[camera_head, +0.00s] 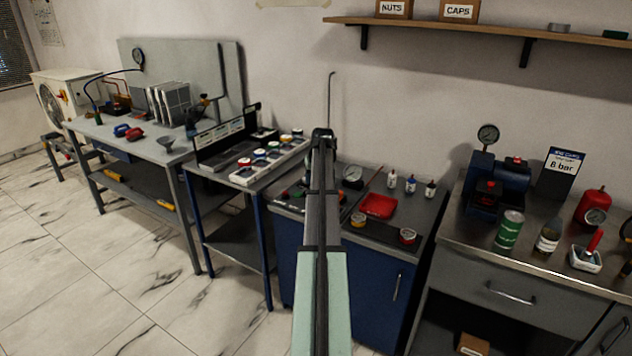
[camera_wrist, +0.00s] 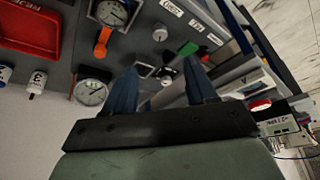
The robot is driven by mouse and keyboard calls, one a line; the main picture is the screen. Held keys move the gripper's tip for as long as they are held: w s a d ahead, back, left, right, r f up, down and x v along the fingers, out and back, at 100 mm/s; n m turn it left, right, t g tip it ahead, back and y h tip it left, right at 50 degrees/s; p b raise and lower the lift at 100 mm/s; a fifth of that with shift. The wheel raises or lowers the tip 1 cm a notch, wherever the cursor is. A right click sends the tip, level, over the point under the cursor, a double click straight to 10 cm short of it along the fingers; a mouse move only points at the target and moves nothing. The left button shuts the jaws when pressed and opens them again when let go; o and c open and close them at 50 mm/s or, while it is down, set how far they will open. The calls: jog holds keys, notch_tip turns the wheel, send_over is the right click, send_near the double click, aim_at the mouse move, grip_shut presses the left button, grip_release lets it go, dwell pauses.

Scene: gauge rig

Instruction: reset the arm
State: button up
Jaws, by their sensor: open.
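My gripper (camera_wrist: 162,78) shows in the wrist view with its two blue fingers spread apart and nothing between them. In the head view my arm rises through the middle of the picture, in front of the blue cabinet bench (camera_head: 378,262), and I cannot make out the fingers there. In the wrist view a dial gauge (camera_wrist: 92,91), a second gauge with an orange part (camera_wrist: 103,36), and small green and black parts appear beyond the fingers. Both fingers look clear of these things, though the distance is hard to tell.
A red tray (camera_head: 378,205) and small bottles (camera_head: 410,184) stand on the blue bench. A grey rack with coloured-lid pots (camera_head: 262,153) is to the left. The right bench (camera_head: 548,262) holds a gauge device (camera_head: 497,185), cans and bottles. A wall shelf (camera_head: 480,27) hangs above.

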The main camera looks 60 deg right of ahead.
dwell(0.7)
jog(key=s+a+f+g+y, duration=0.2)
jog(key=s+a+f, duration=0.1)
jog(key=a+f, duration=1.7)
jog(key=s+a+f+g+y, duration=0.25)
jog(key=a+f, duration=1.25)
jog(key=a, duration=0.8)
jog(key=s+a+f+n+g, duration=0.1)
jog(key=s+a+f+n, duration=0.2)
jog(key=a, duration=0.8)
jog(key=s+a+f+n+g+h, duration=0.1)
jog(key=s+a+f+n+g, duration=0.1)
jog(key=s+a+f, duration=0.4)
jog(key=s+a+f+n+g, duration=0.2)
jog(key=s+a+f+n, duration=0.2)
jog(key=s+a, duration=0.7)
jog(key=shift+s+a+f, duration=0.4)
jog(key=shift+a+f, duration=0.4)
jog(key=shift+a, duration=2.55)
